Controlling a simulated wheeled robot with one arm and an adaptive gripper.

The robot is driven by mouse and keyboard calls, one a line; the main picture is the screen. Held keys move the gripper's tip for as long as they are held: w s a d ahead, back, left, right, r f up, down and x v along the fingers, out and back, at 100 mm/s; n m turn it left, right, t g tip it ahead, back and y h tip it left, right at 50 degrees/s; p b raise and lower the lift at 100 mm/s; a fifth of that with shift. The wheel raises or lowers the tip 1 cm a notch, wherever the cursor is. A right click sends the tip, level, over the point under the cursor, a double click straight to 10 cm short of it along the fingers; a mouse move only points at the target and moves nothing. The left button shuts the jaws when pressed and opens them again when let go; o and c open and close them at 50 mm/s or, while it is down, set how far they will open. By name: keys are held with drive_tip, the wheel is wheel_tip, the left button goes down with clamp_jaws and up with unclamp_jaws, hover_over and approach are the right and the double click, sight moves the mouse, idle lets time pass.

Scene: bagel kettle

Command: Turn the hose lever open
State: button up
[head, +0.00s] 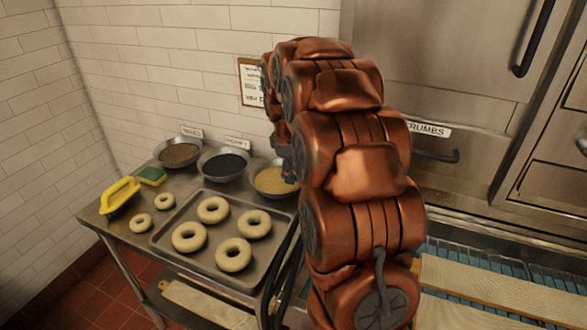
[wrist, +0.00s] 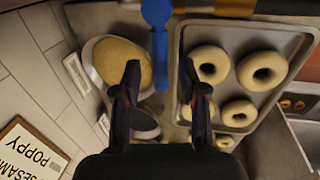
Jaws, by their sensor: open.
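A blue lever (wrist: 159,55) with a rounded head shows at the top middle of the wrist view. That it is the hose lever I take from its shape and colour. My gripper (wrist: 160,72) is open, with one dark fingertip on each side of the lever's lower part. I see gaps on both sides and cannot tell any contact. In the head view my arm hides the lever and most of my gripper.
A tray (head: 157,243) of several bagels lies on the steel table, beside three bowls, including a yellowish one (head: 268,180). A yellow-handled tool (head: 120,195) and a green sponge (head: 152,175) lie at the left. A brass-coloured bar (wrist: 215,8) crosses above the tray in the wrist view.

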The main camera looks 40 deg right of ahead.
drive_tip(key=shift+w+f, duration=0.1)
drive_tip(key=shift+f, duration=0.25)
clamp_jaws()
drive_tip(key=shift+d, duration=0.1)
idle(0.5)
